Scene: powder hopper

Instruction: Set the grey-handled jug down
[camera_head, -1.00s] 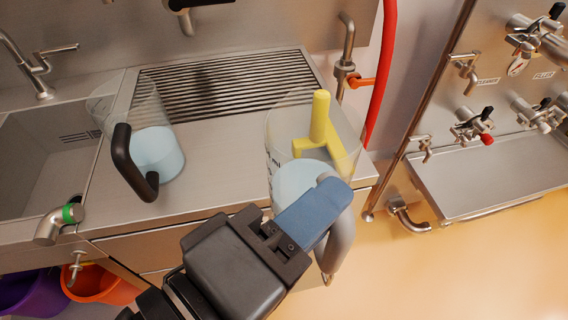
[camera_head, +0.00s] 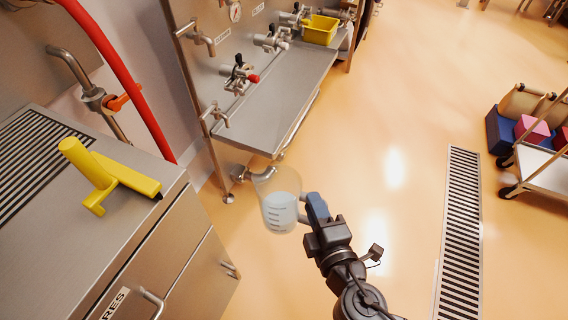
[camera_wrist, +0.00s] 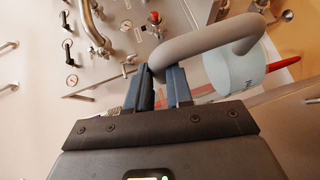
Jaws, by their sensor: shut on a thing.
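The grey-handled jug (camera_head: 280,208) is clear, with dark graduation marks and pale blue content. It hangs upright in the air over the orange floor in the head view, to the right of the counter. My gripper (camera_head: 314,206) is shut on its handle from the right. In the wrist view, the grey handle (camera_wrist: 210,45) passes between the blue fingers of my gripper (camera_wrist: 168,86), and part of the jug's body (camera_wrist: 236,68) shows behind it. The fingers hide a part of the handle.
The steel counter (camera_head: 130,220) at left carries a yellow scraper-like tool (camera_head: 105,178) near its edge. A steel bench with taps (camera_head: 275,110) stands behind, bearing a yellow bin (camera_head: 320,30). A floor grate (camera_head: 460,230) and a trolley (camera_head: 540,160) are at right. The floor between is open.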

